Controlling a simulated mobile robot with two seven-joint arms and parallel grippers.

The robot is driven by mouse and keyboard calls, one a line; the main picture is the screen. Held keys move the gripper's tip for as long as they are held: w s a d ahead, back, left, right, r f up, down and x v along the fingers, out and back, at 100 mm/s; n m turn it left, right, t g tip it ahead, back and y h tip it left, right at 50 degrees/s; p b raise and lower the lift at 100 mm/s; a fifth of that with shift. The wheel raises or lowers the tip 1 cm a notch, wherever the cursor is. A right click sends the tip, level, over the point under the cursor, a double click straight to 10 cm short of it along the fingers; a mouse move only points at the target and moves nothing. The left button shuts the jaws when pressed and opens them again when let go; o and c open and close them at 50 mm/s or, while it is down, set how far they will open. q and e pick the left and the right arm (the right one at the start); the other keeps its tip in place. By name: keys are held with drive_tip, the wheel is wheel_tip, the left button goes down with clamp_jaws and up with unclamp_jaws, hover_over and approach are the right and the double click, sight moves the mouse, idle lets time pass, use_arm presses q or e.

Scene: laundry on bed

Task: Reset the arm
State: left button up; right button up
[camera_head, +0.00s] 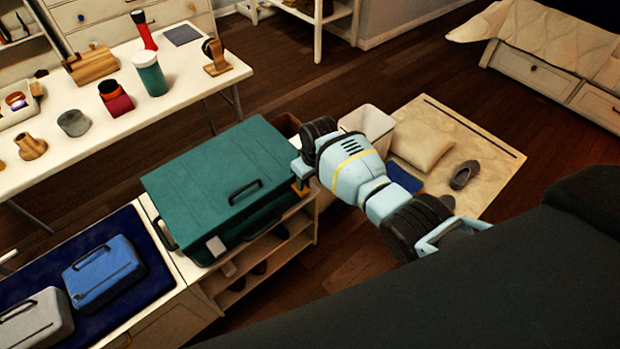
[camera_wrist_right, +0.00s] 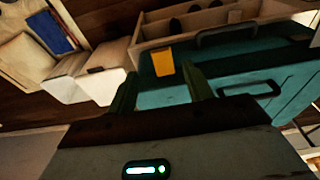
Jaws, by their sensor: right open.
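My right arm (camera_head: 352,165) reaches in from the right in the head view. Its gripper (camera_head: 301,182) is beside the right end of a teal case (camera_head: 215,175), which lies on a low shelf unit. In the right wrist view the two dark green fingers of my right gripper (camera_wrist_right: 160,88) are apart, with nothing seen between them. The teal case (camera_wrist_right: 290,95) fills the right of that view, with a dark handle (camera_wrist_right: 250,89) on it. I cannot tell whether the gripper touches the case. My left gripper is not in view.
A low shelf unit (camera_head: 262,262) is under the case. A blue case (camera_head: 103,273) and a grey case (camera_head: 35,322) lie at the lower left. A white table (camera_head: 185,82) with several objects stands behind. A white bin (camera_head: 367,123) and a mat (camera_head: 497,165) with a pillow are beyond my arm.

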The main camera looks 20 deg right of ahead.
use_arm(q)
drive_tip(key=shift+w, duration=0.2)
use_arm(e)
drive_tip(key=s+f+t+p, duration=0.1)
drive_tip(key=s+f, duration=0.3)
drive_tip(key=s, duration=0.3)
drive_tip(key=s+f+m+t, duration=0.1)
drive_tip(key=s+f, duration=0.2)
drive_tip(key=s, duration=0.4)
drive_tip(key=s+f+t+p, duration=0.1)
drive_tip(key=s+f+t, duration=0.1)
drive_tip(key=s+f, duration=0.35)
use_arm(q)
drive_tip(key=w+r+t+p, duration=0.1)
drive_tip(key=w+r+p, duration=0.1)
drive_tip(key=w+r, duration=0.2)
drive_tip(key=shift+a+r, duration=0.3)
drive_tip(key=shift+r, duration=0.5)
use_arm(e)
drive_tip(key=s+r+t, duration=0.1)
drive_tip(key=s+r, duration=0.2)
drive_tip(key=s, duration=0.4)
drive_tip(key=s+r+t+y, duration=0.1)
drive_tip(key=s+r, duration=0.3)
drive_tip(key=s, duration=0.4)
drive_tip(key=s+r+m+t, duration=0.1)
drive_tip(key=s+r, duration=0.3)
drive_tip(key=s, duration=0.3)
drive_tip(key=shift+s+d+r, duration=0.2)
drive_tip(key=shift+s+d, duration=0.05)
